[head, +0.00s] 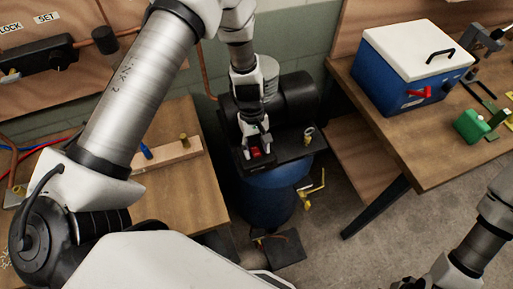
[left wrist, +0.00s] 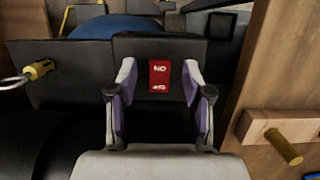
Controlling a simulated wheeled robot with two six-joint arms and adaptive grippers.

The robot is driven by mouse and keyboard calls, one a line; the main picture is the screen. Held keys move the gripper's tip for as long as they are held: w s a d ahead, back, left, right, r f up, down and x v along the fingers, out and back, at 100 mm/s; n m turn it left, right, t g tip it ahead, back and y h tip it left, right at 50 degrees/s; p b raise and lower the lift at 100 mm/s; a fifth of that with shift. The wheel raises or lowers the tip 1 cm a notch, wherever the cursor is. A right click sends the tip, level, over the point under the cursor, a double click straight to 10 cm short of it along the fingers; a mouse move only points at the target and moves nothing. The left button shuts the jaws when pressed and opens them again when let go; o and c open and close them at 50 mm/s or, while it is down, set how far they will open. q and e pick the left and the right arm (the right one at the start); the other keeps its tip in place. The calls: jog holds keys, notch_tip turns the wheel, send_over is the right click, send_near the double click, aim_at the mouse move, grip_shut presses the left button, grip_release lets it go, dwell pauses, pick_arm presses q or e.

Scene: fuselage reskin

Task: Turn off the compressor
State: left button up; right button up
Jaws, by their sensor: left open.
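The compressor has a blue tank (head: 268,200) and a black motor (head: 298,97), and stands on the floor between two benches. A red switch (head: 256,152) sits on its black panel (head: 287,147). In the left wrist view the red switch (left wrist: 159,76) carries white markings, too small to read surely. My left gripper (head: 257,143) is above the panel, right at the switch. In the left wrist view its fingers (left wrist: 159,72) are apart, one on each side of the switch, with nothing between them; contact cannot be told. My right gripper (head: 418,283) is partly cut off at the bottom right.
A wooden block with a brass peg (head: 178,150) lies on the left bench (head: 195,190). A blue cooler with a white lid (head: 410,62) stands on the right bench (head: 425,150). Floor (head: 365,245) is clear at lower right.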

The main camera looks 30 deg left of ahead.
pick_arm(q)
jog(key=v, duration=1.1)
jog(key=shift+w+r, duration=0.15)
jog(key=shift+r, duration=0.05)
jog(key=shift+a, duration=0.1)
jog(key=shift+f, duration=0.1)
